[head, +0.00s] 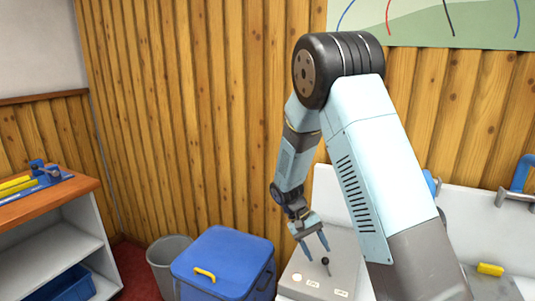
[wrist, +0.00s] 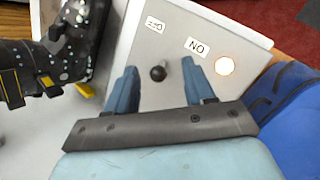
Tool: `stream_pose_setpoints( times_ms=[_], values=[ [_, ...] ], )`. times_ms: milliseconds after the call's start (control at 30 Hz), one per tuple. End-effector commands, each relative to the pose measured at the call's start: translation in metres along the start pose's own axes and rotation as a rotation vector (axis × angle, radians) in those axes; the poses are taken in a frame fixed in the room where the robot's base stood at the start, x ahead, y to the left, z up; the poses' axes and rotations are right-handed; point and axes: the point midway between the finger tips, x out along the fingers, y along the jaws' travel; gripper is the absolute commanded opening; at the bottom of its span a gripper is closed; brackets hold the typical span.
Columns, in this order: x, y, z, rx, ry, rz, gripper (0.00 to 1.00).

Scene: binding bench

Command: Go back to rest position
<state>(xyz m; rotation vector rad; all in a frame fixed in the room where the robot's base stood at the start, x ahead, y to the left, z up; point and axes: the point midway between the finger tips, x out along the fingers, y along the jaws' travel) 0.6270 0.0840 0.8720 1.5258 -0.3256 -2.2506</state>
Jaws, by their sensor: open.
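My gripper (head: 316,246) is open and empty, with its two blue fingers pointing down over a grey box. In the wrist view my gripper (wrist: 162,90) has its fingers apart on either side of a black round knob (wrist: 158,73). The knob (head: 325,262) stands on the box's top face in the head view, and I cannot tell whether the fingers touch it. The grey panel box (wrist: 178,22) bears a label reading "NO" (wrist: 198,47), another small label (wrist: 155,26) and a pale round disc (wrist: 225,66).
A blue lidded bin (head: 225,258) with a yellow handle stands left of the panel box, beside a grey waste bin (head: 168,256). A wooden-topped shelf (head: 60,205) is at far left. A yellow block (head: 490,269) lies at right. A black device (wrist: 70,50) is close by in the wrist view.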

Motion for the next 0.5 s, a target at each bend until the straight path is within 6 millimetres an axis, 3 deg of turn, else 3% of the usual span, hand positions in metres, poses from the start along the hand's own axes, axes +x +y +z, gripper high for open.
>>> stream_pose_setpoints(
  times_ms=[500],
  values=[
    [-0.026,0.023,0.021,0.021,0.053,-0.072,0.53]
  ],
)
